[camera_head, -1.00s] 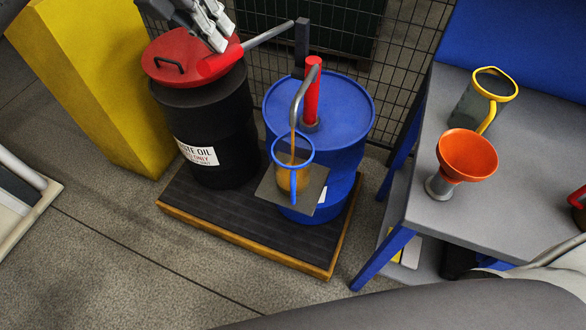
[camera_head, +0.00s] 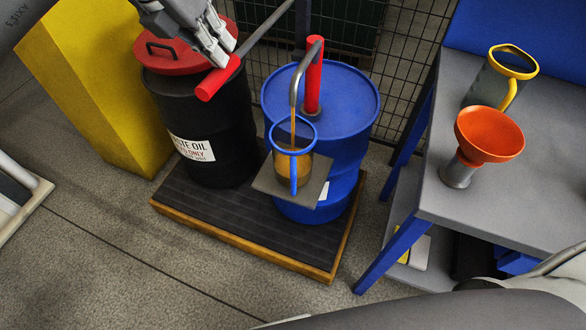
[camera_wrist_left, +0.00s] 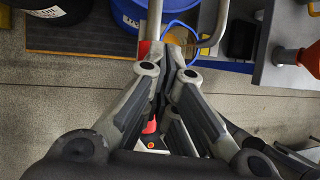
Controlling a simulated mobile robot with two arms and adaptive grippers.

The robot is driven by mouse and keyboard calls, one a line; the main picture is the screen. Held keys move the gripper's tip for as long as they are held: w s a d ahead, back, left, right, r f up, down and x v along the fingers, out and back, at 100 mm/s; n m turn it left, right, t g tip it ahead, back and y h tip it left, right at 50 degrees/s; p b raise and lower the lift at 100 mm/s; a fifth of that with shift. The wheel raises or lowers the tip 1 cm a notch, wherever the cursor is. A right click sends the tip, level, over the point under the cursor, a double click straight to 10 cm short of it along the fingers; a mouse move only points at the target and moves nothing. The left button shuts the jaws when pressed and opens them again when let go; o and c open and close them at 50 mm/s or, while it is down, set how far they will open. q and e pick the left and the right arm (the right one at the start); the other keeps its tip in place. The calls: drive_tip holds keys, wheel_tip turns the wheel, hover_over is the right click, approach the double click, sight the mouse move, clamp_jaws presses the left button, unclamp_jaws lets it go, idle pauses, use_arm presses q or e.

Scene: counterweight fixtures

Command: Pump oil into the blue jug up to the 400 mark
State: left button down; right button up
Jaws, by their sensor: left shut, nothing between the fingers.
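The blue-rimmed clear jug (camera_head: 293,166) stands on a small grey plate below the pump's bent grey spout (camera_head: 294,88). A thin amber stream runs from the spout into the jug, which holds amber oil. I cannot read its marks. The pump's red column (camera_head: 314,75) rises from the blue drum (camera_head: 345,100). Its grey lever (camera_head: 266,30) ends in a red grip (camera_head: 220,79). My left gripper (camera_head: 226,56) is shut and empty at this grip, its fingertips over the grip's upper side. The wrist view shows the shut fingers (camera_wrist_left: 174,52). My right gripper is out of view.
A black waste-oil drum (camera_head: 215,125) with a red lid stands left of the blue drum on a dark pallet (camera_head: 240,225). A yellow cabinet (camera_head: 95,90) is further left. On the right bench (camera_head: 450,200) are an orange funnel (camera_head: 490,135) and a yellow-rimmed jug (camera_head: 500,75).

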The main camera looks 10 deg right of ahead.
use_arm(q)
wheel_tip(320, 180, down, 4)
drive_tip(key=shift+b, duration=1.25)
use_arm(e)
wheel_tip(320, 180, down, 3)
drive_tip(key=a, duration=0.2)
use_arm(q)
drive_tip(key=shift+r+p, duration=0.35)
wheel_tip(320, 180, up, 5)
drive_tip(key=p, duration=0.3)
drive_tip(key=shift+w+f, duration=0.1)
wheel_tip(320, 180, up, 7)
drive_tip(key=p, duration=0.4)
drive_tip(key=shift+r, duration=0.2)
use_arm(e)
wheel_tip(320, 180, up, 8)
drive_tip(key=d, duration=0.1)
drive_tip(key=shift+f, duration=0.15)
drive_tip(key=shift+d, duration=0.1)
